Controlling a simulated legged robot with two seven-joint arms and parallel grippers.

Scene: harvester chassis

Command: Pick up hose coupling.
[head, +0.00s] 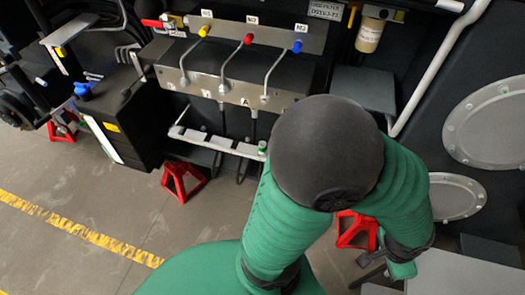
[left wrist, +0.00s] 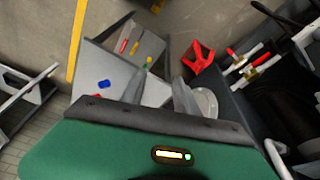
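No piece is clearly recognisable as the hose coupling. My left gripper (head: 372,270) hangs low at the bottom right of the head view, beside a grey tabletop and partly hidden by my own arm. My right gripper is not visible.
A valve panel (head: 240,92) with yellow, red and blue knobs stands at the back. A red jack stand (head: 355,228) is near my left forearm; another red stand (head: 182,181) is below the panel. A black box (head: 122,120) stands left. The floor at lower left is clear.

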